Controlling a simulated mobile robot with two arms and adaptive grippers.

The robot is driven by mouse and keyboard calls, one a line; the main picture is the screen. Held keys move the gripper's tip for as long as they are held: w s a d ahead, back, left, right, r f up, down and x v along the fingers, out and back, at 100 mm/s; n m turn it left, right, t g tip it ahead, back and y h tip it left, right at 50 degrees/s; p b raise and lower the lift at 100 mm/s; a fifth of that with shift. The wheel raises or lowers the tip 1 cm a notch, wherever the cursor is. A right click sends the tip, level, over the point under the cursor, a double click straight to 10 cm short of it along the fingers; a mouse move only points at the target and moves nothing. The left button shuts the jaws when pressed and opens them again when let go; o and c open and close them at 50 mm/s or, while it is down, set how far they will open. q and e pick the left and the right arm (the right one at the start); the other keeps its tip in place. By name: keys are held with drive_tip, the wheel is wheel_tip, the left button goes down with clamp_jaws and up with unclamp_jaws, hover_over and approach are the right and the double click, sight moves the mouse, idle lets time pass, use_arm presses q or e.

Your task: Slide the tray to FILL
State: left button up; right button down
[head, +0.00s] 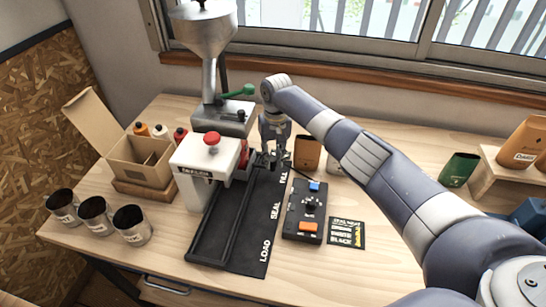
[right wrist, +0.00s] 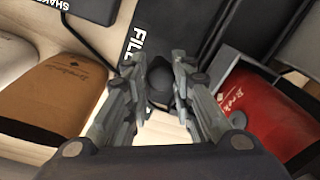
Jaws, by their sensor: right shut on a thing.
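A black track (head: 210,226) lies along a black mat (head: 250,250) lettered LOAD, SEAL and FILL from front to back. My right gripper (head: 270,163) is low at the FILL end, right of the white sealing machine. In the right wrist view my right gripper (right wrist: 158,90) is shut on a dark round knob (right wrist: 158,76), which looks like the tray's handle. A red pouch (right wrist: 262,108) is just right of the fingers there, beside dark edges. A sliver of red pouch (head: 244,154) shows behind the sealing machine. Most of the tray is hidden. My left gripper is out of view.
The sealing machine (head: 196,165) and a hopper (head: 204,30) stand left of the gripper. A control box (head: 305,215) with blue and orange buttons and a brown pouch (head: 307,153) are on the right. Several metal cups (head: 132,225) stand front left.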

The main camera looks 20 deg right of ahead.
drive_tip(key=c, duration=1.4)
unclamp_jaws()
drive_tip(key=shift+w+d+r, duration=0.15)
drive_tip(key=shift+w, duration=0.1)
drive_tip(key=shift+o, duration=0.4)
wheel_tip(320, 180, up, 12)
drive_tip(key=shift+d, duration=0.3)
